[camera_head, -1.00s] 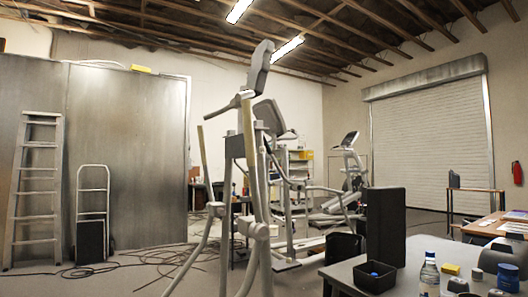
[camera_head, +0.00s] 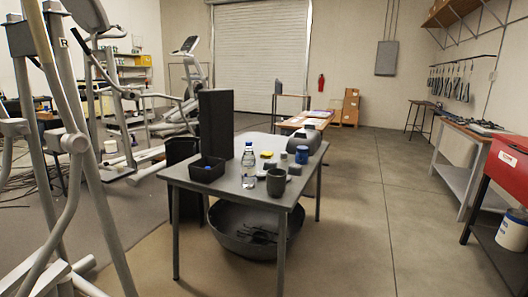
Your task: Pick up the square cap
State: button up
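My gripper is not in view. A grey table (camera_head: 232,190) stands in the middle with several small objects on it. A small dark grey piece (camera_head: 295,169) lies near the right side of the tabletop, and another small dark piece (camera_head: 270,164) lies behind the mug. Either could be the square cap, but they are too small to tell. A yellow block (camera_head: 267,154) lies just behind them. A clear bottle (camera_head: 249,167) with a blue cap, a dark grey mug (camera_head: 276,183) and a blue jar (camera_head: 302,154) stand around these pieces.
A black bin (camera_head: 207,170) holding a blue item and a tall dark box (camera_head: 216,125) occupy the table's left side. A large dark bowl (camera_head: 254,232) sits underneath. Exercise machines (camera_head: 75,120) crowd the left. The floor right of the table is clear up to a red cabinet (camera_head: 508,165).

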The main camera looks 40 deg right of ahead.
aim_at(294, 169)
jog(key=i+l+z, duration=0.25)
jog(key=i+l, duration=0.2)
jog(key=i+l+z, duration=0.25)
jog(key=i+l, duration=0.2)
jog(key=i+l+z, duration=0.25)
jog(key=i, duration=0.25)
jog(key=i+l+z, duration=0.25)
jog(key=i, duration=0.25)
jog(key=u, duration=0.2)
jog(key=z, duration=0.35)
